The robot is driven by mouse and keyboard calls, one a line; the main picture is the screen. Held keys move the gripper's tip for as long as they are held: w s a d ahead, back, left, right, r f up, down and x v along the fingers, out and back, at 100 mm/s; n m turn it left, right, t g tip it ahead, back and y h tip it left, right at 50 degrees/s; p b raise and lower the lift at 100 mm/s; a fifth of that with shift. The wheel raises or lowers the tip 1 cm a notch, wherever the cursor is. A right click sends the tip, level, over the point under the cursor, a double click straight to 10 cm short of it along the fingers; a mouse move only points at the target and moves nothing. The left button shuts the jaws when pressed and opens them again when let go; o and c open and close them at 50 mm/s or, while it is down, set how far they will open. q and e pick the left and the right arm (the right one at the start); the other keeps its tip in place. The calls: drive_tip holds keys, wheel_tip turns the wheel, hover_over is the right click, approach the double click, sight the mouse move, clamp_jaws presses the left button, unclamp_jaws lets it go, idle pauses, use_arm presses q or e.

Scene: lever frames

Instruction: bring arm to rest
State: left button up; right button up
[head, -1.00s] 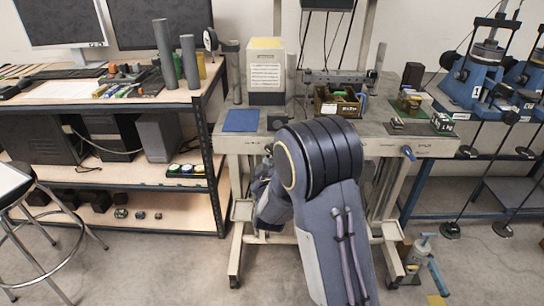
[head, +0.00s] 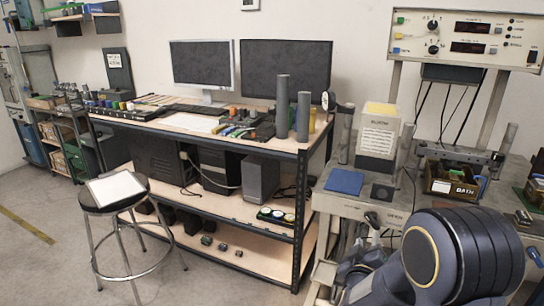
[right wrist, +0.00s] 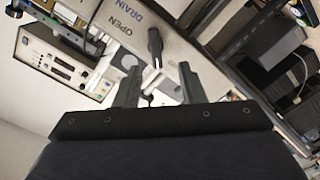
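My right arm (head: 450,255) reaches in from the lower right in the head view, in front of the bench, and its wrist end is low beside the bench's front edge. In the right wrist view my right gripper (right wrist: 159,70) has its two dark fingers apart, with nothing held between them. A black lever handle (right wrist: 155,45) on a metal shaft shows beyond the fingers, in line with the gap; I cannot tell how near it is. A light panel (right wrist: 125,25) lettered OPEN and DRAIN is behind it. My left gripper is in neither view.
The bench (head: 345,205) carries a blue mat (head: 344,181), a pale box (head: 378,140) and a bin (head: 450,185) marked BATH. A shelved desk (head: 270,150) stands left of it, with a stool (head: 115,190) in front. The floor at the lower left is open.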

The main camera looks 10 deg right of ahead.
drive_tip(key=s+a+r+m+g+y+p, duration=0.3)
drive_tip(key=s+a+r+m+y+p, duration=0.15)
drive_tip(key=s+a+r+y, duration=0.4)
drive_tip(key=s+a+g+y+p, duration=0.1)
drive_tip(key=s+g+y+p, duration=0.1)
drive_tip(key=s, duration=0.8)
drive_tip(key=s+a+g+y+p, duration=0.1)
drive_tip(key=s+g, duration=0.3)
drive_tip(key=s, duration=0.7)
drive_tip(key=shift+s+a+r+y+p, duration=0.2)
drive_tip(key=shift+a+r+y+p, duration=0.2)
drive_tip(key=shift+a+y, duration=0.2)
drive_tip(key=shift+d, duration=0.1)
